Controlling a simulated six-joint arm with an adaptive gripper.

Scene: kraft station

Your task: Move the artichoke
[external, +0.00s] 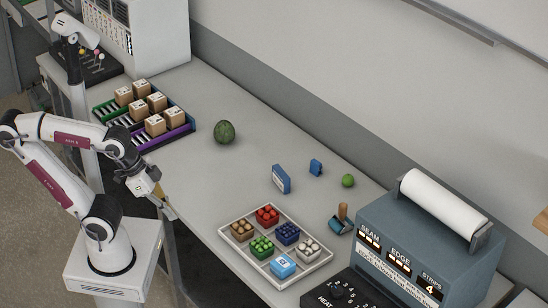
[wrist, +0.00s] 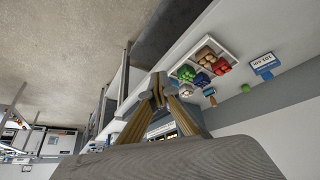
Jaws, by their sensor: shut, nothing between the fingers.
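The artichoke (external: 224,132), dark green and rounded, stands on the grey bench toward the back in the external view. I do not see it in the wrist view. My gripper (external: 171,214) hangs beside the front edge of the bench, well apart from the artichoke, to its lower left. In the wrist view my gripper's fingers (wrist: 160,88) come together at their tips with nothing between them.
A white divided tray (external: 225,235) holds several coloured clusters. Cardboard boxes (external: 155,125) sit on coloured racks at left. The bench around the artichoke is clear.

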